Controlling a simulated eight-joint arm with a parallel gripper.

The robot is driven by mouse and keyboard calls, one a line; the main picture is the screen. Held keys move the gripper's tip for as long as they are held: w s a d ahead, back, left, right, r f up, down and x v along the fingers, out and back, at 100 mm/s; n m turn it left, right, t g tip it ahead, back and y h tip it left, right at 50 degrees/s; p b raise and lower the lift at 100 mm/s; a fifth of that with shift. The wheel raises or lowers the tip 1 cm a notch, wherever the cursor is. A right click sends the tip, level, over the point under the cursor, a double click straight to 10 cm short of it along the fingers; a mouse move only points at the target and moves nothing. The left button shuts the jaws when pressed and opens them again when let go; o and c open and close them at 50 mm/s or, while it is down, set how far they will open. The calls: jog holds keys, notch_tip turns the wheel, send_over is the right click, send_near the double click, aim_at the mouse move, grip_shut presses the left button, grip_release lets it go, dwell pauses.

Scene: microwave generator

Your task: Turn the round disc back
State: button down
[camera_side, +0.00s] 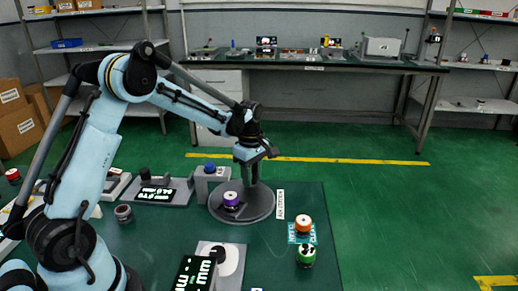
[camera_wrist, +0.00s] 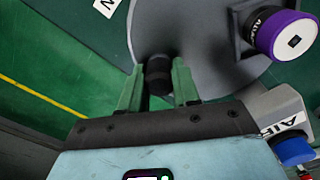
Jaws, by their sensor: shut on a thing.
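The round disc (camera_side: 262,208) is a grey turntable lying flat on the green bench; part of it shows in the wrist view (camera_wrist: 190,50). A dark upright handle (camera_side: 253,176) stands on its far side. My gripper (camera_side: 254,160) is at this handle. In the wrist view, the green fingers of my gripper (camera_wrist: 157,88) are on either side of the handle's black round end (camera_wrist: 158,75) and shut on it. A purple-capped cylinder (camera_side: 231,200) sits on the disc's near left part; it also shows in the wrist view (camera_wrist: 285,36).
A grey block with a blue knob (camera_side: 210,170) stands close behind the disc's left side. Orange-topped (camera_side: 303,223) and green (camera_side: 306,255) cylinders stand to the right. A white label plate (camera_side: 280,204) is beside the disc. A black display (camera_side: 195,273) stands in front.

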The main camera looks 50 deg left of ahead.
jog(key=shift+s+a+n, duration=0.35)
jog(key=shift+a+n, duration=0.2)
jog(key=shift+n, duration=0.55)
jog(key=shift+s+a+n, duration=0.35)
jog(key=shift+a+n, duration=0.2)
jog(key=shift+n, duration=0.55)
jog(key=shift+s+a, duration=0.1)
jog(key=shift+s, duration=0.05)
jog(key=c, duration=0.8)
grip_release()
notch_tip(320, 180, up, 12)
jog(key=s+d+m+t, duration=0.7)
jog(key=s+d+m, duration=0.6)
jog(key=m, duration=1.1)
jog(key=shift+s+d+f, duration=0.15)
jog(key=shift+s+d, duration=0.25)
jog(key=shift+s, duration=0.3)
